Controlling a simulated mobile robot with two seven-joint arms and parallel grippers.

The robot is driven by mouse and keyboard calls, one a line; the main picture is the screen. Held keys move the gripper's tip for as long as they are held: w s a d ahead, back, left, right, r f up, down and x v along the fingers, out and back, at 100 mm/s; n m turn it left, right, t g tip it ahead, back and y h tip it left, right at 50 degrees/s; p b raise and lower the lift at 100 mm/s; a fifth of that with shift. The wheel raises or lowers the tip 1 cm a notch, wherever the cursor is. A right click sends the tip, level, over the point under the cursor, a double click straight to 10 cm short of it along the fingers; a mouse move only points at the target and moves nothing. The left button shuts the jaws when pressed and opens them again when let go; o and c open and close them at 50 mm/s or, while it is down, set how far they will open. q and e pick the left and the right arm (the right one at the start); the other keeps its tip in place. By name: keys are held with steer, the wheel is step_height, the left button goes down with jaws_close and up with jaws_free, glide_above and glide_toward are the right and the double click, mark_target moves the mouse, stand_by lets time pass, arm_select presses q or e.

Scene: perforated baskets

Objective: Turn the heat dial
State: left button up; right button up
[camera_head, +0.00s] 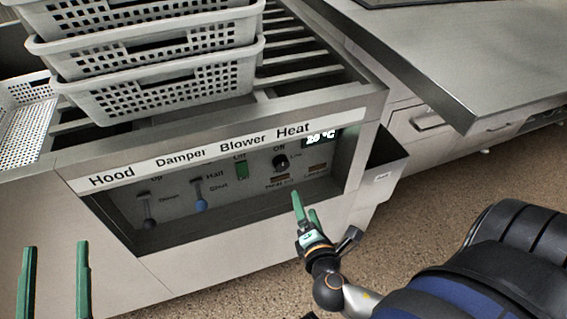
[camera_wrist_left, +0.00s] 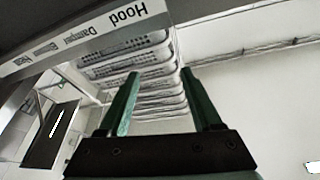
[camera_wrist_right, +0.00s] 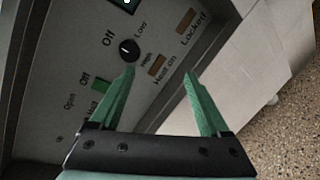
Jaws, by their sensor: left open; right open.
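The heat dial (camera_head: 280,161) is a small black round knob under the word Heat on the recessed control panel. Its labels read Off, Low and High. The dial also shows in the right wrist view (camera_wrist_right: 129,50), just beyond the tip of the left-hand finger. My right gripper (camera_head: 305,203) is open and empty, in front of and below the dial, apart from it. The right gripper's green fingers also show in the right wrist view (camera_wrist_right: 158,75). My left gripper (camera_head: 56,245) is open and empty at the lower left, in front of the cabinet and away from the dial.
A display (camera_head: 320,138) reads 20 °C beside the dial. A green blower switch (camera_head: 242,170), a blue-ended damper lever (camera_head: 201,205) and a dark hood lever (camera_head: 149,223) are left of it. White perforated baskets (camera_head: 165,93) are stacked above. A grey bin (camera_head: 381,177) hangs at right.

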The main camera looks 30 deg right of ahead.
mark_target(282, 167)
steer(key=w+n+t, duration=0.1)
steer(key=w+n, duration=0.2)
steer(key=w+d+r+n+t, duration=0.1)
steer(key=w+n, duration=0.2)
steer(key=n, duration=0.1)
steer(key=w+n+t+y, duration=0.1)
steer(key=w+n, duration=0.3)
steer(key=shift+w+d+r+t, duration=0.1)
steer(key=shift+d+r+t, duration=0.1)
steer(key=shift+t, duration=0.1)
steer(key=shift+w+d, duration=0.15)
steer(key=shift+w, duration=0.55)
arm_select(q)
steer(key=shift+m+t+h, duration=0.6)
steer(key=shift+m+h, duration=0.1)
steer(key=shift+h, duration=0.2)
steer(key=r, duration=0.2)
steer(key=s+r, duration=0.1)
steer(key=r, duration=0.2)
steer(key=shift+s+d, duration=0.1)
steer(key=shift+s, duration=0.1)
arm_select(e)
steer(key=shift+c, duration=0.2)
jaws_close()
